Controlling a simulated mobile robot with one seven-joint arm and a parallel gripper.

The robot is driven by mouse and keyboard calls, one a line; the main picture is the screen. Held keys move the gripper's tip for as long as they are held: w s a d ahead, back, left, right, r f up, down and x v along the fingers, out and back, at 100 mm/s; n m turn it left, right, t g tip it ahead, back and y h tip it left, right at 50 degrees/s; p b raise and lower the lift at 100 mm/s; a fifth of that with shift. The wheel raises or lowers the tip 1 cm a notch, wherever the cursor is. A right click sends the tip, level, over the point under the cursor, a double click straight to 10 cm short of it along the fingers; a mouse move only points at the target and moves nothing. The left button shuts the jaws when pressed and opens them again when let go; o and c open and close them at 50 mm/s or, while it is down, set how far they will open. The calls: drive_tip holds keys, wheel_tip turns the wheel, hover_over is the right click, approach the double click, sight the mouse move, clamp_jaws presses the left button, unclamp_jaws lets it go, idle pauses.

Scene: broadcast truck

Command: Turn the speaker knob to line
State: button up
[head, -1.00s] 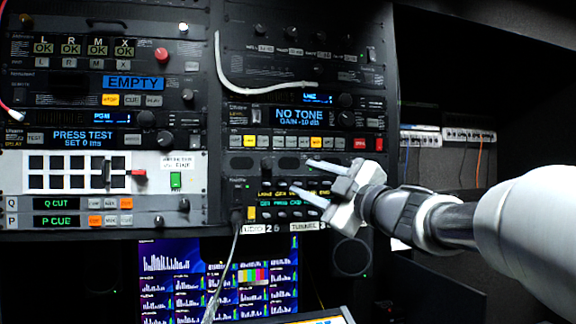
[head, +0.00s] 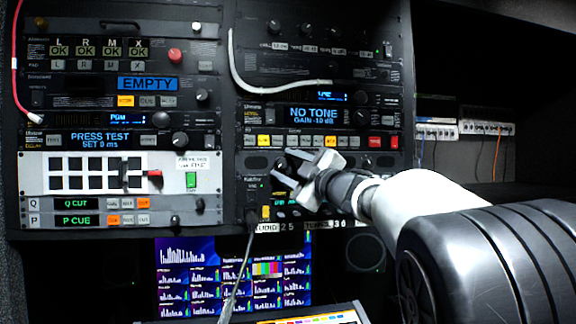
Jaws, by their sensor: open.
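My gripper (head: 279,163) is open in the head view, its two pale fingers pointing left at the speaker panel (head: 256,164) in the right-hand rack. A small dark knob (head: 280,164) on that panel shows at the gap between the fingertips. I cannot tell whether the fingers touch it. Another dark knob (head: 366,162) sits further right on the same panel, behind my gripper. The knob markings and pointer are too small and dark to read. My fingers hide part of the panel and the small displays below.
Above is the NO TONE unit (head: 313,116) with a row of buttons. A white cable (head: 238,75) loops over the upper rack, and a grey cable (head: 240,270) hangs below the panel. A monitor (head: 190,270) stands underneath.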

clamp_jaws()
drive_tip(key=shift+f+m+b, duration=0.15)
drive_tip(key=shift+m+b, duration=0.15)
